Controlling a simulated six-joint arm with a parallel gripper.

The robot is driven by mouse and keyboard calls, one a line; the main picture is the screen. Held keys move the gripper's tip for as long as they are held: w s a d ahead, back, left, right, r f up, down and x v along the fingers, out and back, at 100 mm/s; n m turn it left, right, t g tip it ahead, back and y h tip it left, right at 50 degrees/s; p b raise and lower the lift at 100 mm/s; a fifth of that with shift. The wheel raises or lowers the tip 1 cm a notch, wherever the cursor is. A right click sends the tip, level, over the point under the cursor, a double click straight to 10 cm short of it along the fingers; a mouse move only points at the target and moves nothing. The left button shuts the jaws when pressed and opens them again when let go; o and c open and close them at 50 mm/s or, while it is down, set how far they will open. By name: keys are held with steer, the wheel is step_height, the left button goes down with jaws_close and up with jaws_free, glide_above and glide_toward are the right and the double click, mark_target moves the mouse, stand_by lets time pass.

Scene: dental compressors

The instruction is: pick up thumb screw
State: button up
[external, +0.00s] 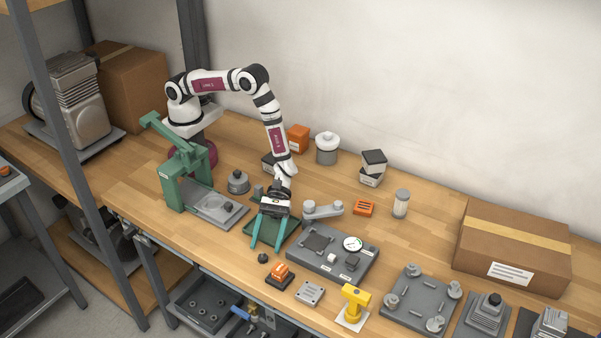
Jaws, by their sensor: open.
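My gripper (265,249) points down with its two teal fingers spread apart and nothing seen between them. It is over the front part of a dark green tray (285,237). A small dark knob-like piece (262,258) lies on the bench just in front of the fingertips and looks apart from them. It may be the thumb screw, but it is too small to tell for sure. The gripper body hides part of the tray and whatever lies in it.
A green press (178,182) stands to the left. A grey plate with a gauge (330,262) is close on the right. An orange-topped block (279,272), a small grey plate (310,293) and a yellow piece (354,302) stand near the front edge.

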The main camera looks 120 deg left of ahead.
mark_target(263, 257)
steer(key=x, duration=0.3)
steer(key=shift+r, duration=0.1)
jaws_close()
